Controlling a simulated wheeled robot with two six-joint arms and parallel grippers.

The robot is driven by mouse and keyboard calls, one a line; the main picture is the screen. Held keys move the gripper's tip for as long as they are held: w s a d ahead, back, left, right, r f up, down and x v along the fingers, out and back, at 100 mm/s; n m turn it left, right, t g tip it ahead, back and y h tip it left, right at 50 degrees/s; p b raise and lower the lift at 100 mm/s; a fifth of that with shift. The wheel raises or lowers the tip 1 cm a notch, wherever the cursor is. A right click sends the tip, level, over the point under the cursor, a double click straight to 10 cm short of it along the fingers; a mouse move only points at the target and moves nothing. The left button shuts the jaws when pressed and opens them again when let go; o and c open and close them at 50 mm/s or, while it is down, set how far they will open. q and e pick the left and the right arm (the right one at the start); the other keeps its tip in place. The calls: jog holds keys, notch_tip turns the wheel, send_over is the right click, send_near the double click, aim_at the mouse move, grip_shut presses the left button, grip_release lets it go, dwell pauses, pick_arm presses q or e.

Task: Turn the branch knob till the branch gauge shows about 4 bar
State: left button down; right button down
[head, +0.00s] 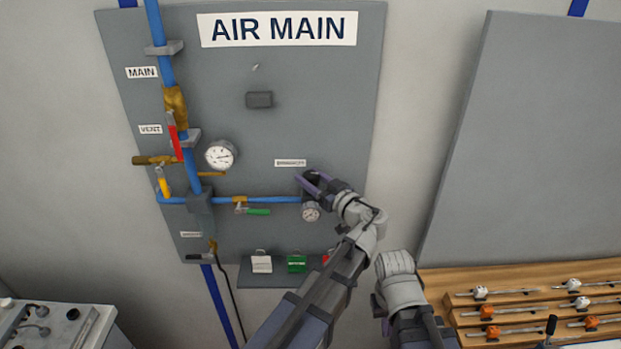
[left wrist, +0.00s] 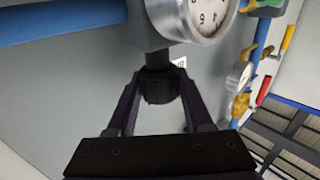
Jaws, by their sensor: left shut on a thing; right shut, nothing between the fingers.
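The branch knob (left wrist: 160,86) is black and ribbed, and sits on the regulator body beside the branch gauge (left wrist: 207,14). My left gripper (head: 308,181) is at the branch regulator on the grey panel, and in the left wrist view its two fingers stand on either side of the knob, shut on it. The branch gauge also shows in the head view (head: 311,212), just below the gripper. Its dial is cut off in the wrist view and too small in the head view, so I cannot read the needle. My right gripper is not visible; only part of that arm shows.
A green-handled valve (head: 257,211) sits on the blue branch pipe. Small padlocks (head: 296,262) stand below. A wooden rack (head: 540,290) is at lower right.

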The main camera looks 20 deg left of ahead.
pick_arm(q)
jog(key=m+t+h, duration=0.3)
jog(key=shift+s+a+t+h, duration=0.15)
jog(key=shift+s+t+h, duration=0.15)
jog(key=shift+t+h, duration=0.1)
jog(key=m+t+h, duration=0.1)
jog(key=m+h, duration=0.1)
jog(key=m+t+h, duration=0.1)
jog(key=m+h, duration=0.1)
jog(key=h, duration=0.1)
jog(key=shift+w+t+h, duration=0.2)
jog(key=shift+t+h, duration=0.1)
jog(key=shift+t, duration=0.1)
jog(key=shift+m+h, duration=0.4)
jog(key=shift+m, duration=0.1)
jog(key=c, duration=0.6)
grip_release()
jog(key=shift+d+f, duration=0.1)
jog(key=shift+d, duration=0.1)
